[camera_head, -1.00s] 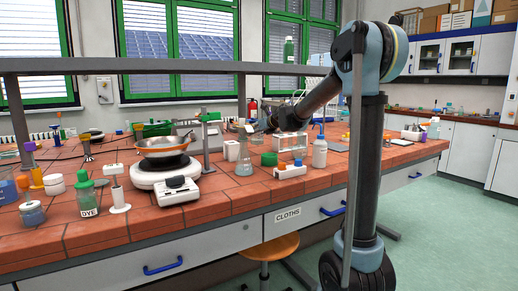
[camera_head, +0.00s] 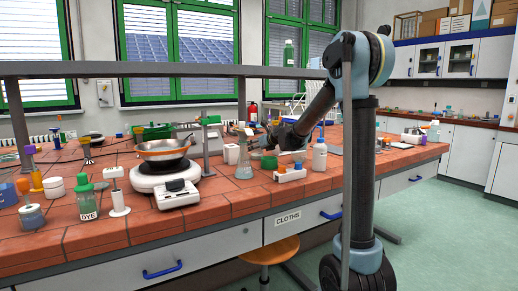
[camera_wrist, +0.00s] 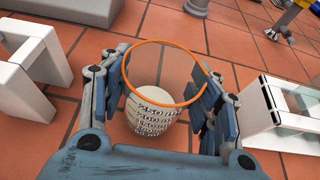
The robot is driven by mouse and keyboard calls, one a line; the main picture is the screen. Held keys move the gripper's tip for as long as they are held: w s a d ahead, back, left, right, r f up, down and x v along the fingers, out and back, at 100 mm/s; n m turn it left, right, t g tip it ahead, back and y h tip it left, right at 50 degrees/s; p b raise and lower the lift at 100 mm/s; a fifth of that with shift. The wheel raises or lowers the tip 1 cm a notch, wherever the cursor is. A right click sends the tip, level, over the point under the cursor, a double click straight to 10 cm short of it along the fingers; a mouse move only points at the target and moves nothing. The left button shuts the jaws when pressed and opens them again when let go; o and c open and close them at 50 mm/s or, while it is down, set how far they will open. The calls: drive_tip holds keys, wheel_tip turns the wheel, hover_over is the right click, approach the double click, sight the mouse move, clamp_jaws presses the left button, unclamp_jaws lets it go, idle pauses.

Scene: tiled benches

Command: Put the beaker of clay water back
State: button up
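A clear beaker with an orange rim (camera_wrist: 158,120) and dark volume marks stands upright on the tiled bench in the wrist view. Pale matter shows in its lower part. My gripper (camera_wrist: 166,104) has one finger on each side of the beaker. The fingers are spread, with a narrow gap seen at the right of the glass; any contact at the left is hard to tell. In the head view my gripper (camera_head: 262,143) is low over the bench, and I cannot make out the beaker there.
A conical flask (camera_head: 244,162) stands left of my gripper, and a white wash bottle (camera_head: 319,155) stands to its right. A hotplate (camera_head: 165,179) with a pan is further left. White stands (camera_wrist: 30,55) flank the beaker in the wrist view. The front bench edge has bare tiles.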

drive_tip(key=shift+o, duration=0.9)
drive_tip(key=shift+s+d+r, duration=0.1)
drive_tip(key=shift+s, duration=0.05)
drive_tip(key=v, duration=1.1)
drive_tip(key=shift+s+d, duration=0.25)
drive_tip(key=shift+d, duration=0.05)
drive_tip(key=shift+r, duration=0.1)
